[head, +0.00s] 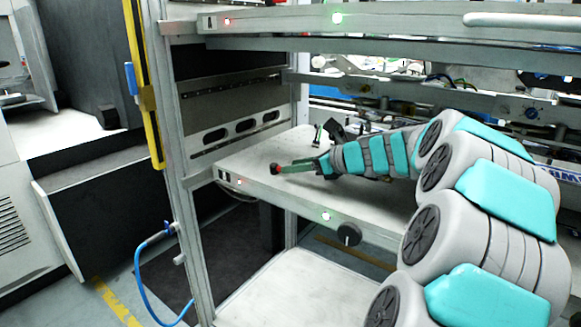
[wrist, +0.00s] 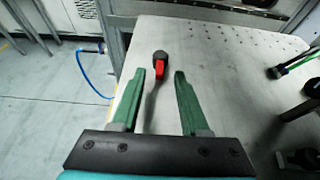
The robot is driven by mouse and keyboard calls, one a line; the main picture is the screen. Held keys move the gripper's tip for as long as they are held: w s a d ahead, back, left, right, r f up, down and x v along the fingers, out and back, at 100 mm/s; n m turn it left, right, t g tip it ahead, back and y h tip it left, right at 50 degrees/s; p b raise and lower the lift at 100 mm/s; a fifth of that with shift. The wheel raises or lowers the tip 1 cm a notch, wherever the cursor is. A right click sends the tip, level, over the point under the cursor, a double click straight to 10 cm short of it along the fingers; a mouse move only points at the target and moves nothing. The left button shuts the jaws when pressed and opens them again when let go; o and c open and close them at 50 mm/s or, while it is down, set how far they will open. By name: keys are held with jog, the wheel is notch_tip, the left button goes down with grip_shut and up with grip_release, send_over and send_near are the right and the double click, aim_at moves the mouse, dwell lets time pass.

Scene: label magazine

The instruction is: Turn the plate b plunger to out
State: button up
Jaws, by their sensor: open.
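A small plunger (wrist: 159,58) with a black round body and a red tab stands on the pale metal plate (wrist: 205,42) in the wrist view. In the head view it shows as a red and dark knob (head: 275,168) near the left front of the middle plate (head: 245,160). My gripper (wrist: 160,76) is open, its two green fingers on either side of the line to the plunger. The red tab lies at about the level of the fingertips, between them, with gaps on both sides. Contact cannot be seen. In the head view my gripper (head: 288,166) reaches in from the right.
An upper shelf (head: 400,20) runs above my arm. A rack post (head: 185,180) stands left. Dark and green-handled items (wrist: 300,62) lie to the right in the wrist view.

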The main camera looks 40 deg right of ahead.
jog(key=shift+x, duration=1)
grip_shut()
